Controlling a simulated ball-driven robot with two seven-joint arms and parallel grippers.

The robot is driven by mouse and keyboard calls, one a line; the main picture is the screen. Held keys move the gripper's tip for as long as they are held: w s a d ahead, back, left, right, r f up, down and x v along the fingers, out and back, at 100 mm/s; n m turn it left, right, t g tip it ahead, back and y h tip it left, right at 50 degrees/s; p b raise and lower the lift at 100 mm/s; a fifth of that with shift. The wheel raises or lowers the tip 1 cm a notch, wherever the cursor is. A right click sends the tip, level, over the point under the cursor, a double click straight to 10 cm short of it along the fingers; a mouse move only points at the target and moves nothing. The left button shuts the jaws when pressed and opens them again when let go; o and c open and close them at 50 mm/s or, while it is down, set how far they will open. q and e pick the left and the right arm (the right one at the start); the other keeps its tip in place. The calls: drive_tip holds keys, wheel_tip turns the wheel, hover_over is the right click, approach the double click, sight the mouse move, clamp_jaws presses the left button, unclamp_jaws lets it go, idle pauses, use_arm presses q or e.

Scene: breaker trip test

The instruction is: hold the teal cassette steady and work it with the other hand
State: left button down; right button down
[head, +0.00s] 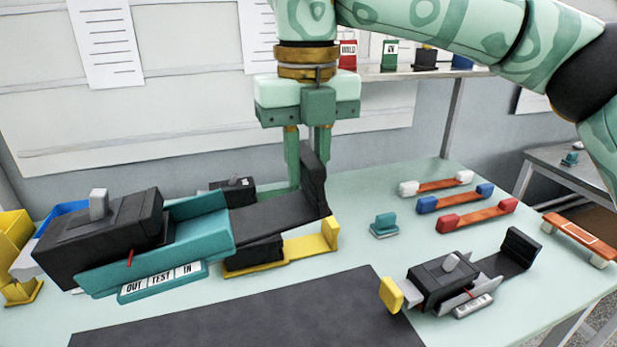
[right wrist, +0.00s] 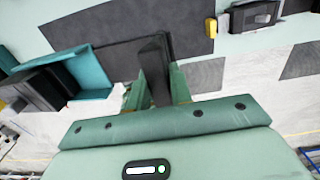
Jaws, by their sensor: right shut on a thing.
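The teal cassette (head: 205,225) is at the left of the head view, tilted, with a black breaker block (head: 100,240) with a grey lever (head: 98,204) at its left end. Its label strip reads OUT, TEST, IN. A black slide (head: 270,212) reaches right from it to an upright black end plate (head: 314,180). My right gripper (head: 307,172) is shut on this end plate, coming from above. In the right wrist view the plate (right wrist: 155,65) stands between the fingers (right wrist: 157,95), with the teal body (right wrist: 92,70) to the left. My left gripper is not in view.
A yellow-ended cassette (head: 310,245) lies partly hidden behind the teal one. A grey cassette (head: 445,283) stands at front right. A small teal block (head: 384,225) and several orange bars with coloured ends (head: 478,215) lie at right. A dark mat (head: 250,318) is clear in front.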

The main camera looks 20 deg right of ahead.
sight(304, 203)
idle(0.4)
